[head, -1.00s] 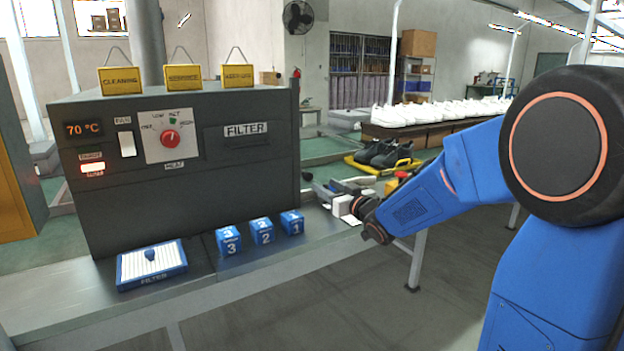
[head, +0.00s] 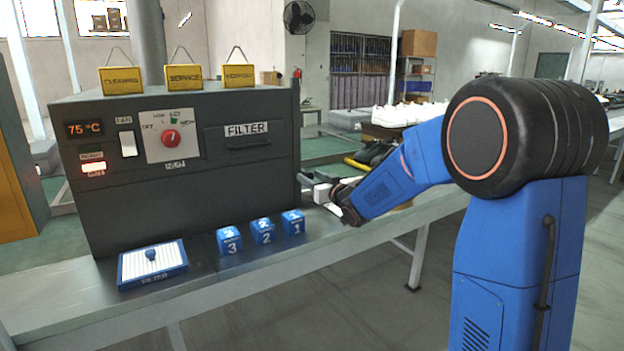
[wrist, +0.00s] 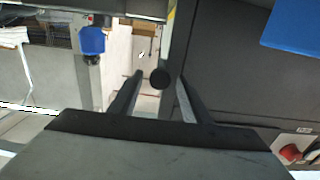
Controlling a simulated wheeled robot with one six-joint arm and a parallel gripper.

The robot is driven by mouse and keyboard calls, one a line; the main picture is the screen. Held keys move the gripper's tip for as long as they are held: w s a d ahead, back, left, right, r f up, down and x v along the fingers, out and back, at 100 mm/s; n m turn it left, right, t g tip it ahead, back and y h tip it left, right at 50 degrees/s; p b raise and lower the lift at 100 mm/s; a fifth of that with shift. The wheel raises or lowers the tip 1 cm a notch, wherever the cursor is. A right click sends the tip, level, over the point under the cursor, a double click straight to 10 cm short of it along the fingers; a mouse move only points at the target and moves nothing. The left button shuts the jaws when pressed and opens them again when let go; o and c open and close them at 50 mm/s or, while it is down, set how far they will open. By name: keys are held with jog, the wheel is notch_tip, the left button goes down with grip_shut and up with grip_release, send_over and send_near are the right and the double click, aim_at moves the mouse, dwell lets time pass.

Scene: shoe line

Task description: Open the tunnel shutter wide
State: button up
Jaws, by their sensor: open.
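The tunnel is a dark grey box (head: 190,200) on a metal bench, with a heat dial, a lit switch and a 75 °C readout on its front. Its right end, where a shutter could be, is turned away from the head view. My gripper (head: 304,180) is close to that right end, low down. In the wrist view my gripper (wrist: 155,85) is open, with a finger on each side of a round dark knob (wrist: 160,77). The knob shows between the fingertips, nearer the right finger; I cannot tell whether they touch. How far the shutter is open cannot be seen.
A blue-framed filter (head: 152,263) and blue numbered blocks (head: 263,231) sit on the bench in front of the tunnel. Yellow signs (head: 184,77) stand on top. White shoes (head: 405,115) line a rack behind my arm. Floor in front of the bench is clear.

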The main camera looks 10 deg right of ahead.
grip_shut()
notch_tip(320, 180, up, 19)
dwell(0.4)
grip_release()
jog(key=v, duration=1.7)
jog(key=shift+s, duration=0.2)
jog(key=shift+d, duration=0.1)
